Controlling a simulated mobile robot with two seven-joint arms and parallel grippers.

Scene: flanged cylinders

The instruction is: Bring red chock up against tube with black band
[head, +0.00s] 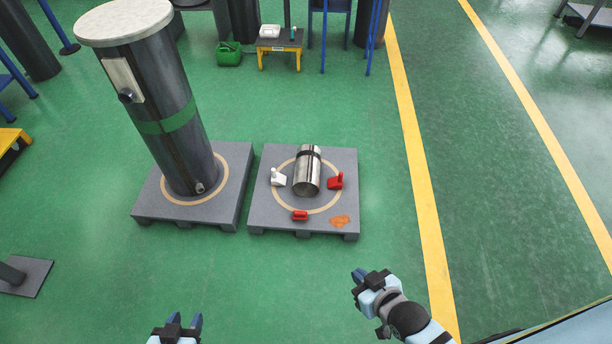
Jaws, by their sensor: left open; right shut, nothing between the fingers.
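The tube with the black band (307,177) is a shiny metal cylinder lying on its side on a grey pallet (260,218), inside a tan ring. One red chock (336,181) sits close to the tube's right side; I cannot tell whether they touch. A second red chock (300,216) lies in front of the tube, with a gap between them. A white chock (277,177) sits left of the tube. My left gripper (185,321) is open and empty at the bottom edge. My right gripper (361,275) is shut and empty, in front of the pallet's right corner.
A tall dark cylinder (165,100) with a green band stands on another grey pallet (145,215) to the left. An orange-brown patch (340,221) marks the near right pallet corner. Green floor in front is clear.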

